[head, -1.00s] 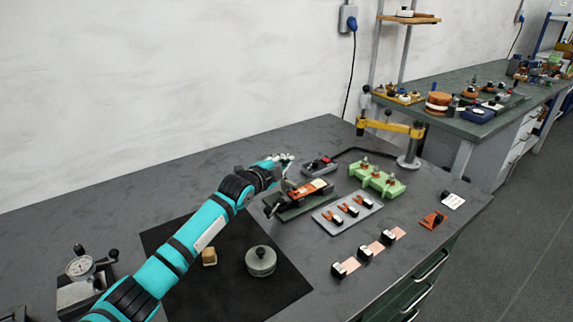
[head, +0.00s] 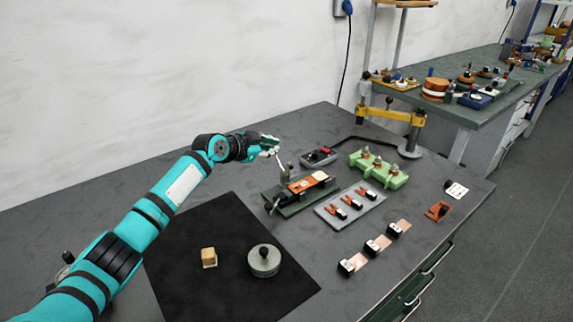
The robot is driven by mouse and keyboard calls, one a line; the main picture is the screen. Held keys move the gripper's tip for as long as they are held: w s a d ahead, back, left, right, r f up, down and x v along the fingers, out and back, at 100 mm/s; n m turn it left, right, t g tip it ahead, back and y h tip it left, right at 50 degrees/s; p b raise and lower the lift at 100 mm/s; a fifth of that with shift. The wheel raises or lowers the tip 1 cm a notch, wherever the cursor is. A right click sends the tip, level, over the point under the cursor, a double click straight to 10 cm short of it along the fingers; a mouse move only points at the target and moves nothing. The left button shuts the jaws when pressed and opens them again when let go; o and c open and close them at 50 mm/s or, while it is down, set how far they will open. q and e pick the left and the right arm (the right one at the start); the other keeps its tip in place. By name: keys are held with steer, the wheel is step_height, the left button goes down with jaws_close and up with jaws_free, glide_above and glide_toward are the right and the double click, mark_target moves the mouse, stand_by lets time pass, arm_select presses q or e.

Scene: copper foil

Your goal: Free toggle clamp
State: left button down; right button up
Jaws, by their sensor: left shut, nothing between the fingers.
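The toggle clamp fixture is a dark green base (head: 290,207) on the grey bench, with an orange-brown block (head: 310,182) on top. A thin metal lever (head: 281,168) stands up, slightly tilted, at the left end of the fixture. My left gripper (head: 272,145) is shut and empty above that end, close to the lever's upper end. At this size I cannot tell whether the fingers touch the lever. The gripper and wrist hide part of the area behind. My right gripper is out of view.
A grey tray (head: 327,214) with several small parts lies right of the fixture, and a green holder (head: 379,173) stands behind it. A round grey weight (head: 264,262) and a wooden block (head: 208,257) sit on the black mat (head: 215,293). A yellow-armed stand (head: 390,116) rises behind.

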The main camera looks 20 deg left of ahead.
arm_select(q)
steer(key=shift+d+r+p, duration=0.1)
steer(key=shift+r+p, duration=0.4)
steer(key=shift+r, duration=0.35)
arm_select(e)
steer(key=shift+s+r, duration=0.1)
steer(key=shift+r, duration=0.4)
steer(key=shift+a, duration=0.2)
